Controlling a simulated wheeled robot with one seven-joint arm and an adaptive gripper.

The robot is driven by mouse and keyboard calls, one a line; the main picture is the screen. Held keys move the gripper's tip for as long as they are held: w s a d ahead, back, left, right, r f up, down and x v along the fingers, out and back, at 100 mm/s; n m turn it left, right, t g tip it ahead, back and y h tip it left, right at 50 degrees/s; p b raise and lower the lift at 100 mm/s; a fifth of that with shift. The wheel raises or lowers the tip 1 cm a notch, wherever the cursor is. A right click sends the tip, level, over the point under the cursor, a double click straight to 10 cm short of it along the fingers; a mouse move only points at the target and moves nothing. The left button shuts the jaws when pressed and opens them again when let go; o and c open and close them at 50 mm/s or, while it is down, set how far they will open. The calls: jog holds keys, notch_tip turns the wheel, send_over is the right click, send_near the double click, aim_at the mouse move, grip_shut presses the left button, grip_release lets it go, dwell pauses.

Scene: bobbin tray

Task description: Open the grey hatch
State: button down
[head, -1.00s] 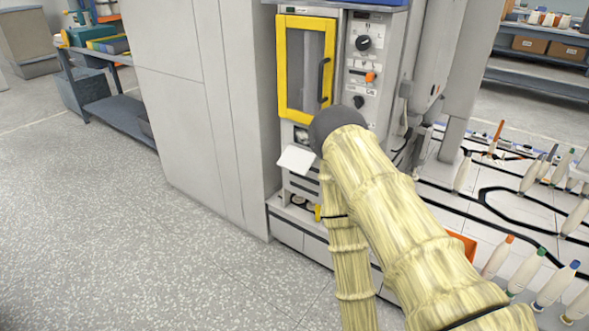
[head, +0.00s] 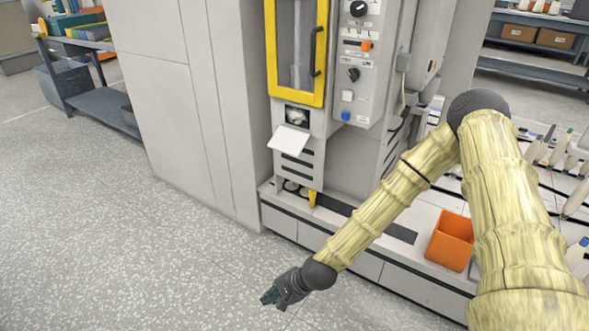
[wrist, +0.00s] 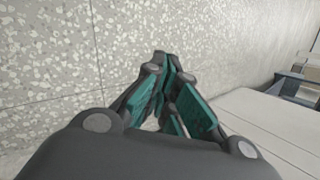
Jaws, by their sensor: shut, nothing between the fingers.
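A small pale grey flap (head: 289,139), which looks like the grey hatch, sits on the front of the machine in the head view. It tilts outward below a small opening (head: 297,115) with something pale inside. My gripper (head: 268,299) is low over the floor, in front of the machine and well below the flap, not touching it. In the wrist view, its teal-padded fingers (wrist: 164,65) come together at the tips with nothing between them. The flap cannot be made out in the wrist view.
A yellow-framed door (head: 297,50) with a dark handle is above the flap, beside a control panel (head: 356,60). An orange bin (head: 450,240) stands on the base ledge to the right. A tall grey cabinet (head: 185,110) adjoins the left side. The speckled floor (head: 120,235) is clear.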

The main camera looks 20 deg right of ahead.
aim_at(290, 143)
jog(key=w+d+r+m+t+y+b, duration=0.1)
jog(key=w+d+r+m, duration=0.15)
jog(key=w, duration=0.25)
jog(key=w+d+r+m+t+b, duration=0.1)
jog(key=w+r, duration=0.2)
jog(key=w, duration=0.2)
jog(key=w+d+r+m+t+b, duration=0.2)
jog(key=w+d+r+m+t, duration=0.15)
jog(key=w+d+r, duration=0.55)
jog(key=w+d+r+m+t+b, duration=0.3)
jog(key=w+d+r+m, duration=0.25)
jog(key=d+r, duration=0.5)
jog(key=shift+n, duration=0.35)
jog(key=shift+r+b+x, duration=0.2)
jog(key=shift+b+x, duration=0.7)
jog(key=shift+x, duration=1.65)
jog(key=shift+r+b+x, duration=0.15)
jog(key=shift+b+x, duration=0.75)
jog(key=shift+x, duration=1.65)
jog(key=shift+a, duration=0.1)
jog(key=shift+s+a+r+p, duration=0.3)
jog(key=shift+s+a+r, duration=0.4)
jog(key=shift+a, duration=0.15)
